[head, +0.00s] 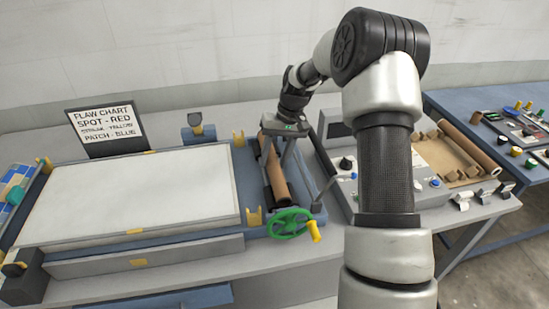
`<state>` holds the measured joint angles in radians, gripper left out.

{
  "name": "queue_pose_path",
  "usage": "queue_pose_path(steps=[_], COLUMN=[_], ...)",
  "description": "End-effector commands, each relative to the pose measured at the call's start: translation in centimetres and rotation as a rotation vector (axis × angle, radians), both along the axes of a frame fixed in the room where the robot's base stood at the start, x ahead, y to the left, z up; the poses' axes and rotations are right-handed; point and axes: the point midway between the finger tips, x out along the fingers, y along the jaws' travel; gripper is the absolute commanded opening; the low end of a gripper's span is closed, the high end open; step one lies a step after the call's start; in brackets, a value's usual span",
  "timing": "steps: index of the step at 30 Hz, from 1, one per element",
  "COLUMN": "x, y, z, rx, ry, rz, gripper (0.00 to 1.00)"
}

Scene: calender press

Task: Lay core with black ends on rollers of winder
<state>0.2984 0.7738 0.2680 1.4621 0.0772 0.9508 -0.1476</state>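A brown core (268,164) with a black near end (281,192) lies lengthwise along the winder (248,178), at the right side of the long machine. Its far end is partly hidden by my gripper. My gripper (274,152) points down over the far half of the core, with one finger on each side of it. I cannot tell whether the fingers touch the core or stand slightly apart from it. The rollers under the core are mostly hidden, so its contact with them is not clear.
A green handwheel (290,223) with a yellow handle stands at the winder's near end. Yellow brackets (254,217) stand beside it. A white sheet table (135,200) fills the left. A tray (428,160) with another brown roll (468,146) is to the right, beyond my arm.

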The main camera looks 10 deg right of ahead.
Motion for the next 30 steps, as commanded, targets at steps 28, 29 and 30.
queue_pose_path(steps=[28, 29, 30], x=[0.1, 0.1, 0.1], y=[-2.7, -2.8, -3.0], z=[10.4, 11.1, 12.0], rx=[-0.001, -0.001, -0.001], ry=[-0.005, -0.005, -0.006], rz=[-0.001, 0.0, -0.001], gripper=[0.6, 0.6, 0.6])
